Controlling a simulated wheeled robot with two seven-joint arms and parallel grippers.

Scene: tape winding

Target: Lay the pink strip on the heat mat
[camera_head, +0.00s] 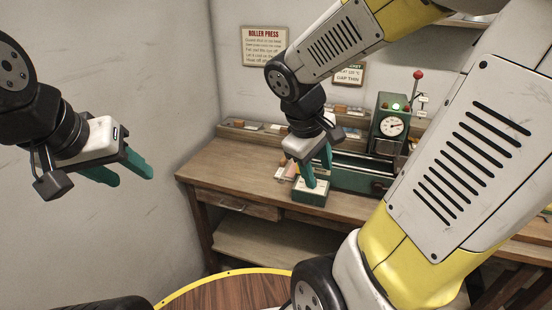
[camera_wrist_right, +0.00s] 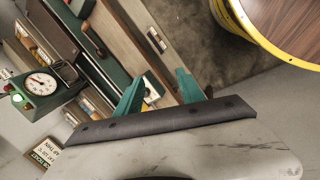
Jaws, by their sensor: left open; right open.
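My right gripper (camera_head: 319,175) hangs over the front left of the workbench (camera_head: 235,172), fingers pointing down, with nothing seen between them. It also shows in the right wrist view (camera_wrist_right: 160,80), its green fingers apart. A small green box (camera_head: 310,194) with a pale top sits just below its fingertips. A small pinkish piece (camera_head: 282,171), possibly the pink strip, lies left of the box; it is too small to be sure. I cannot make out the heat mat. My left gripper (camera_head: 132,174) is open and empty, in the air by the left wall, far from the bench.
A green machine with a dial (camera_head: 391,126) and a red-knobbed lever (camera_head: 417,76) stands at the bench's back. A low rack (camera_head: 250,127) of small blocks runs along the wall. My right arm hides the bench's right part.

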